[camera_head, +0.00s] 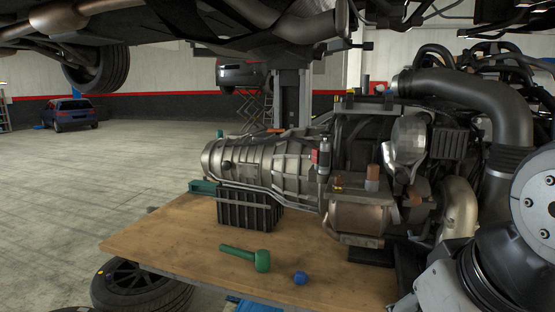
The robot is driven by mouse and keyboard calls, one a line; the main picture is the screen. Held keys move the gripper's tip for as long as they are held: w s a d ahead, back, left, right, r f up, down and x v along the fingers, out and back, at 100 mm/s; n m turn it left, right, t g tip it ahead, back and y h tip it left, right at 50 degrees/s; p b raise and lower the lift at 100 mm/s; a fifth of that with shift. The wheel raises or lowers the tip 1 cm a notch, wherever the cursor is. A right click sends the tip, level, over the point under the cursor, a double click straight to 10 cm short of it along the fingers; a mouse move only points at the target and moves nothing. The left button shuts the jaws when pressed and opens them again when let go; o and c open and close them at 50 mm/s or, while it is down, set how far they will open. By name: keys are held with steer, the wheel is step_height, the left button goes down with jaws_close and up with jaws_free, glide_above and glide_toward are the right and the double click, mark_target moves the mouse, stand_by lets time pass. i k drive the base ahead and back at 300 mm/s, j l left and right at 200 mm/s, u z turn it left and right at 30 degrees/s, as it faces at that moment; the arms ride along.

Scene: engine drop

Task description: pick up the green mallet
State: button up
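The green mallet (261,262) lies on the wooden tabletop (175,240) near its front edge. Its head is at the right and its handle points left and slightly away. Nothing touches it. Part of my arm shows at the lower right, well to the right of the mallet. My gripper is not in view.
A small blue ball-like object (300,278) lies just right of the mallet. A black ribbed crate (250,212) and a large engine with gearbox (265,165) stand behind. A tyre (130,288) lies below the table's left end. The tabletop left of the mallet is clear.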

mark_target(262, 258)
steer(key=i+l, duration=0.2)
steer(key=i, duration=0.25)
steer(key=i+l+z, duration=0.1)
steer(key=i+l, duration=0.15)
steer(key=i, duration=0.2)
